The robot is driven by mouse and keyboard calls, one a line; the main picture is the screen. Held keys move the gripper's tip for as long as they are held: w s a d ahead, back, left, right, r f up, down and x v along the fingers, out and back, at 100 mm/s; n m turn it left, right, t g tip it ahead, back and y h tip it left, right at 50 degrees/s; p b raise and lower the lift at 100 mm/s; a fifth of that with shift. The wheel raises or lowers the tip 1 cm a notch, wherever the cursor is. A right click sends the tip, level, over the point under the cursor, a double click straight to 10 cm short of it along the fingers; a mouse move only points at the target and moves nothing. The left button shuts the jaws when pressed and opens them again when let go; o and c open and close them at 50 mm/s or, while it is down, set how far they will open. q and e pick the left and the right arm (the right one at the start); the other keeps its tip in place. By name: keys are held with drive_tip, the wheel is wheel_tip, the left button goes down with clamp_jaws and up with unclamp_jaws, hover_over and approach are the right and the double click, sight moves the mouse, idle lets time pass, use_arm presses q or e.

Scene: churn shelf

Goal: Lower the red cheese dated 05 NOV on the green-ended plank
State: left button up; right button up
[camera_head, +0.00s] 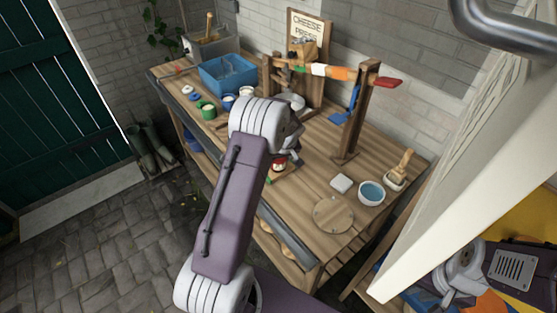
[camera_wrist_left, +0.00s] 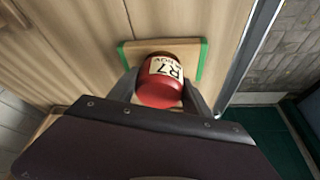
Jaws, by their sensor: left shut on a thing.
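The red cheese (camera_wrist_left: 158,92) is a short round block with a pale label; R7 and what looks like NOV show, the day is not readable. My left gripper (camera_wrist_left: 160,98) is shut on it, a finger on each side. The plank (camera_wrist_left: 132,50) with green ends lies beneath the cheese; I cannot tell if they touch. In the head view the cheese (camera_head: 279,165) shows low behind my left wrist, near a green end of the plank (camera_head: 268,180). My right gripper is not in view.
On the wooden table (camera_head: 310,175) stand a cheese press (camera_head: 352,115), a blue tub (camera_head: 228,73), several small pots, a white block (camera_head: 341,183), a blue-filled bowl (camera_head: 371,192) and a round board (camera_head: 333,214). A white panel (camera_head: 465,165) blocks the right side.

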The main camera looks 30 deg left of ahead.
use_arm(q)
drive_tip(key=shift+f+b, duration=0.5)
drive_tip(key=shift+b, duration=0.05)
idle(0.4)
drive_tip(key=o, duration=1.6)
drive_tip(key=v, duration=0.9)
drive_tip(key=shift+b, duration=0.3)
